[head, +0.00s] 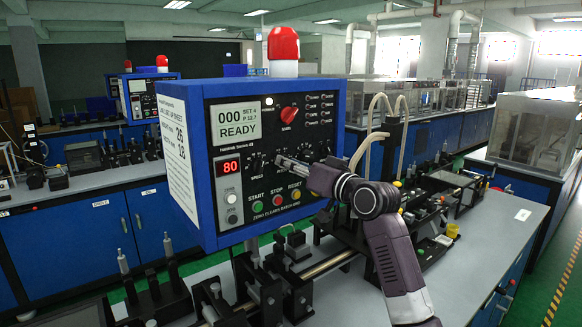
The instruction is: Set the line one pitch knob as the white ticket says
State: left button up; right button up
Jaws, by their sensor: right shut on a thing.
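The blue control box (193,225) stands upright on a post, its black front panel facing me. A red readout (229,168) shows 80. The white ticket (177,150) is on the box's left side; its large figures look like 26 and 18, and its small print is unreadable. A black knob (253,161) sits above the SPEED label. My right gripper (281,161) reaches the panel just right of it and is shut on a small panel knob, largely hidden; its label is unreadable. My left gripper is out of view.
A red selector knob (289,113) is above my gripper. START (258,208), STOP (277,202) and RESET (295,195) buttons lie close below. A red lamp (283,45) tops the box. Black fixtures and rails (285,255) crowd the bench under it.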

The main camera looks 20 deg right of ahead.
dwell(0.3)
jog(key=o, duration=1.2)
jog(key=shift+c, duration=0.2)
jog(key=shift+s+d, duration=0.1)
jog(key=v, duration=1.2)
